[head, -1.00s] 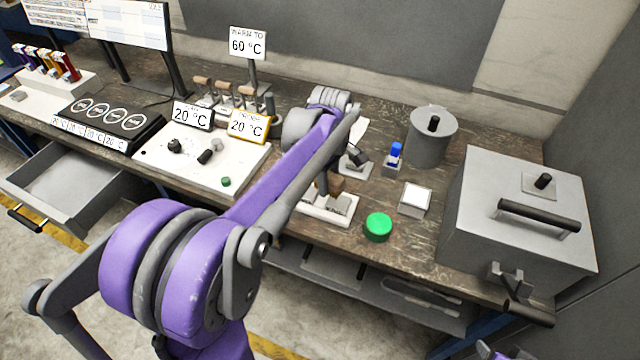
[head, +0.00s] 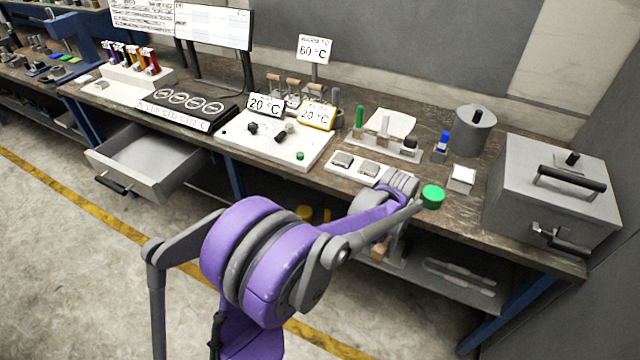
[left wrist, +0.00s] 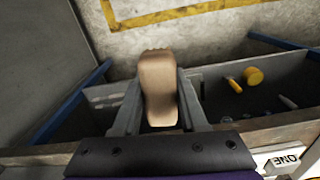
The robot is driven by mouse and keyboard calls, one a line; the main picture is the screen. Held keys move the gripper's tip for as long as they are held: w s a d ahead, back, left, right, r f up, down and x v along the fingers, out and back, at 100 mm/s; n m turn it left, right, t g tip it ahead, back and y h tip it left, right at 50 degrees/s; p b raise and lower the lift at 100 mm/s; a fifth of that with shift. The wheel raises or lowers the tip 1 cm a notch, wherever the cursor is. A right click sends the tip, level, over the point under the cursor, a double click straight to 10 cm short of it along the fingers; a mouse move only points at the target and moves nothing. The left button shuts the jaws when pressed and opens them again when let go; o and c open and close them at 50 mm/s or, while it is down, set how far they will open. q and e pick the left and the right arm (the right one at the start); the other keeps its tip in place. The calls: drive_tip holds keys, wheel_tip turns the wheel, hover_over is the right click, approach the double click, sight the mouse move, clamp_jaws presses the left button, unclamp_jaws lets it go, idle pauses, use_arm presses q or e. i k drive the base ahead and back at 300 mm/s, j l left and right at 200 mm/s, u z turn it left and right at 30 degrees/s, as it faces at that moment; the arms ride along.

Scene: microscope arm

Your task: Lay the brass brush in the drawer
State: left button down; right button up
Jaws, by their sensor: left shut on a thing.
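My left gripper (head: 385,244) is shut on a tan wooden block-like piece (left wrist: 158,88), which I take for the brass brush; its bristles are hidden. In the left wrist view this piece sits between the two grey fingers. In the head view the gripper is in front of the bench's front edge, clear of the worktop, and my purple forearm covers part of it. The open grey drawer (head: 148,165) sticks out from under the bench at the left, looks empty, and is well away from the gripper. My right gripper is not in view.
A grey box (head: 545,190) stands at the right. A bin with yellow items (left wrist: 250,76) is below the bench. Floor before the drawer is clear.

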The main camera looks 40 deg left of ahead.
sight(153, 163)
drive_tip(key=j+u, duration=0.2)
drive_tip(key=j, duration=1.45)
drive_tip(key=j+u, duration=0.2)
drive_tip(key=j, duration=1.5)
drive_tip(key=i+j, duration=0.15)
drive_tip(key=j, duration=0.2)
drive_tip(key=i+j+u, duration=0.1)
drive_tip(key=j, duration=0.3)
drive_tip(key=i, duration=0.3)
